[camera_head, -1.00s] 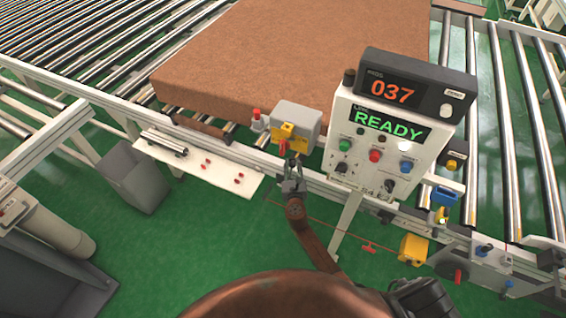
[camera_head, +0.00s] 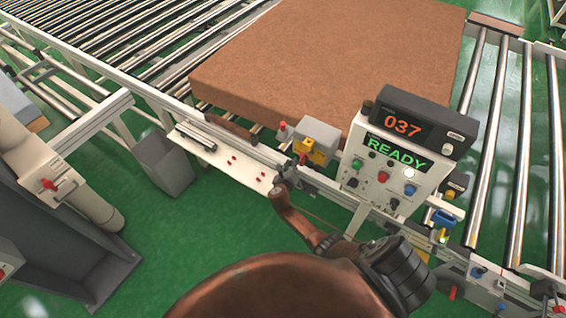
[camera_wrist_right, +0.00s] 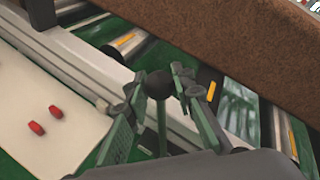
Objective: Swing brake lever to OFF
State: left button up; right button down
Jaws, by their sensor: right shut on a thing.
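The grey brake box (camera_head: 322,133) with a yellow front and a small red part sits on the conveyor's side rail, left of the control panel. My right gripper (camera_head: 287,172) is just below and left of this box, and the arm hides much of it. In the right wrist view, a black ball knob (camera_wrist_right: 158,84) on a thin rod, seemingly the brake lever, stands between the fingers of my right gripper (camera_wrist_right: 160,105). The gripper is shut on the lever. OFF markings cannot be read. My left gripper is not in view.
The control panel (camera_head: 352,165) with a READY display stands close on the right. A large brown mattress (camera_head: 330,55) lies on rollers behind. Green floor is open in front.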

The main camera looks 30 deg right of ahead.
jog(key=shift+w+a+f, duration=0.1)
jog(key=shift+a+f, duration=0.1)
jog(key=shift+f, duration=0.15)
jog(key=shift+a, duration=0.1)
jog(key=c, duration=1.9)
grip_release()
jog(key=shift+c, duration=0.2)
jog(key=o, duration=0.3)
jog(key=shift+w, duration=0.1)
jog(key=shift+r, duration=0.15)
jog(key=v, duration=1.2)
jog(key=shift+r, duration=0.1)
